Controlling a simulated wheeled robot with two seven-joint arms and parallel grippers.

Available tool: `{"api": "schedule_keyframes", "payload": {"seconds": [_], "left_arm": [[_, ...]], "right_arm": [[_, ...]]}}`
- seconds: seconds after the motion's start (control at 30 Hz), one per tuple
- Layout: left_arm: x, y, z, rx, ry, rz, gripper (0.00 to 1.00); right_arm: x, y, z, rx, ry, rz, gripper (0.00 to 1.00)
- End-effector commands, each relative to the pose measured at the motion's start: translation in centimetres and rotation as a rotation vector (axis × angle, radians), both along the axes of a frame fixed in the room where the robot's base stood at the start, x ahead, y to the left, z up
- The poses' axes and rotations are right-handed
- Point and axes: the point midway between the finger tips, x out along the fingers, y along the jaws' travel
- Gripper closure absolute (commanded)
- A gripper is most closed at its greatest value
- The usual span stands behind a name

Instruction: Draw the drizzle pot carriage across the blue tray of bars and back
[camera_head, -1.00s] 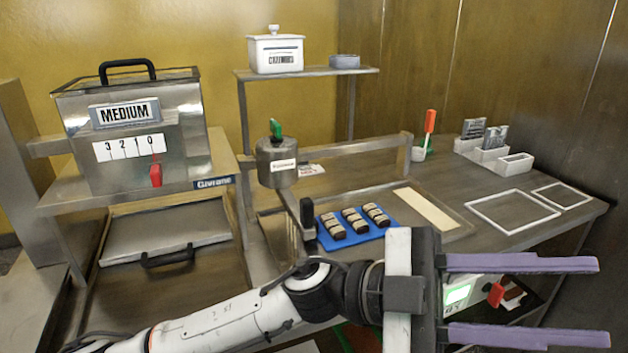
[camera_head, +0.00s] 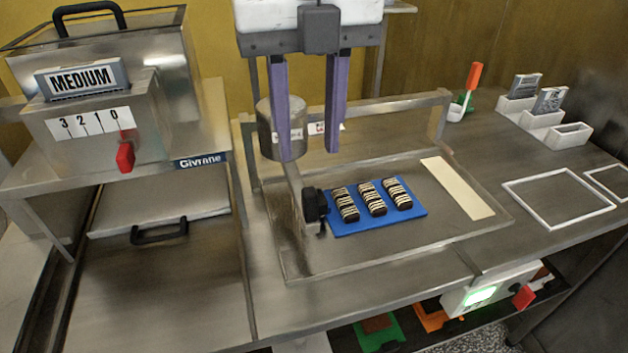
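The drizzle pot (camera_head: 299,130) is a grey metal cylinder on its carriage, at the left end of a rail. An arm runs down from it to a black handle (camera_head: 315,205) at the left edge of the blue tray (camera_head: 385,225). Three dark bars (camera_head: 372,198) with pale stripes lie on the tray. My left gripper (camera_head: 308,154) hangs from the top with its two purple fingers pointing down, wide apart and empty. One finger covers part of the pot; the fingertips appear above the handle in the picture. My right gripper is not in view.
The rail (camera_head: 400,106) runs behind the tray. A steel machine marked MEDIUM (camera_head: 160,100) stands at left. A pale strip (camera_head: 458,188) lies right of the tray. White bins (camera_head: 545,120), an orange-handled tool (camera_head: 470,85) and white frames (camera_head: 558,198) are farther right.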

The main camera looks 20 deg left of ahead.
Motion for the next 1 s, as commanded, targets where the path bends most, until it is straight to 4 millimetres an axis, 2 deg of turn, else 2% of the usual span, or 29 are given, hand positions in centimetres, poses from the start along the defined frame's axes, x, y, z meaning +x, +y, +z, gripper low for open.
{"api": "schedule_keyframes", "payload": {"seconds": [0.3, 0.5, 0.7, 0.93, 1.0], "left_arm": [[-0.1, 0.0, -5.6, 0.0, 0.006, -0.003, 0.66], [-0.1, 0.0, -8.5, -0.001, 0.004, -0.004, 0.66], [-0.1, -0.1, -9.7, -0.004, 0.004, -0.003, 0.66], [-0.1, -0.1, -9.8, -0.004, 0.002, -0.004, 0.66], [-0.1, -0.1, -9.8, -0.004, 0.002, -0.004, 0.76]], "right_arm": [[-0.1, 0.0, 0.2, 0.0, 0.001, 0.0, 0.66], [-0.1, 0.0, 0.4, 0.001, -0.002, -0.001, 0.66], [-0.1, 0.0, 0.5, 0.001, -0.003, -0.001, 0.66], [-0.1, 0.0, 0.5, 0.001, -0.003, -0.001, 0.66], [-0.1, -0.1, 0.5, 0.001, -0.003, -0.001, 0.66]]}}
